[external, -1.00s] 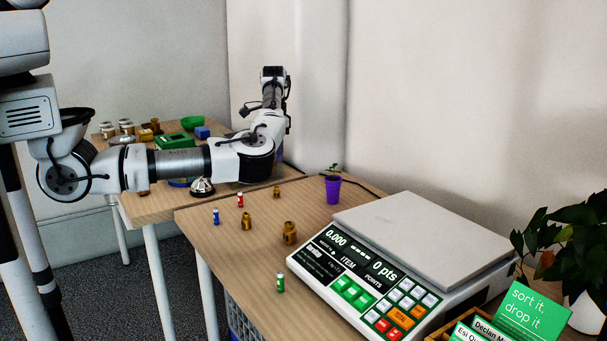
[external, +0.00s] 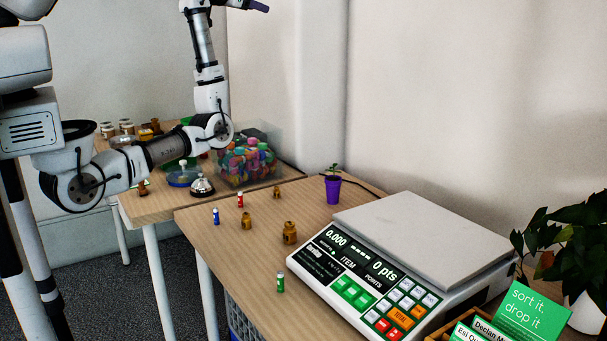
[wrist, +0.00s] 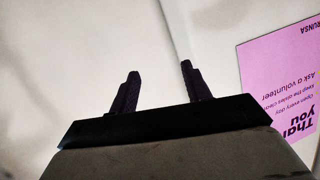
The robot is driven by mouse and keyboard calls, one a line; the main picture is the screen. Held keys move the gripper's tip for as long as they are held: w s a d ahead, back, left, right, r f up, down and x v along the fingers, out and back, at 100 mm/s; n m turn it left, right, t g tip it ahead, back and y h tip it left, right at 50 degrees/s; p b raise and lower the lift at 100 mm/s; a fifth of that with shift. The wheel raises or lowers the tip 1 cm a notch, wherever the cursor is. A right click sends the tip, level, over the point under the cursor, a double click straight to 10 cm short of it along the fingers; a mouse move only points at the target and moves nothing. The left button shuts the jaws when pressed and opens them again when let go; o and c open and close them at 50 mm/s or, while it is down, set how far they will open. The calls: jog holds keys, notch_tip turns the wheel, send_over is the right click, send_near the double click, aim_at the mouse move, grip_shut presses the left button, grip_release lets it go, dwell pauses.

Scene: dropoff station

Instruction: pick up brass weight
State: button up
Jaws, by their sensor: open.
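Several brass weights of different sizes stand upright on the near wooden table in the external view. The largest brass weight (external: 289,233) is closest to the scale, a middle-sized brass weight (external: 246,221) is to its left, and a small brass weight (external: 277,191) is farther back. My gripper shows in the wrist view (wrist: 158,85) with its two dark fingers apart and nothing between them. In the external view my arm reaches up, with the gripper near the top edge, high above the tables and far from the weights.
A white scale (external: 420,240) fills the table's right side. Red (external: 240,199), blue (external: 215,216) and green (external: 280,283) batteries stand near the weights. A purple plant pot (external: 333,189), a bell (external: 202,187) and a clear bin of colored caps (external: 245,160) stand behind. A pink poster (wrist: 285,85) is on the wall.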

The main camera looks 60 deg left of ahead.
jog(key=d+f+m+h+b, duration=0.1)
jog(key=d+f+m+h, duration=0.25)
jog(key=d, duration=0.85)
jog(key=m+g+b, duration=0.1)
jog(key=g+b, duration=0.2)
jog(key=g, duration=1.1)
send_over(245, 214)
jog(key=f, duration=4.2)
jog(key=shift+w+d+f, duration=0.15)
jog(key=shift+w+d, duration=0.05)
jog(key=shift+d, duration=0.05)
jog(key=f, duration=0.6)
jog(key=shift+s+a, duration=0.25)
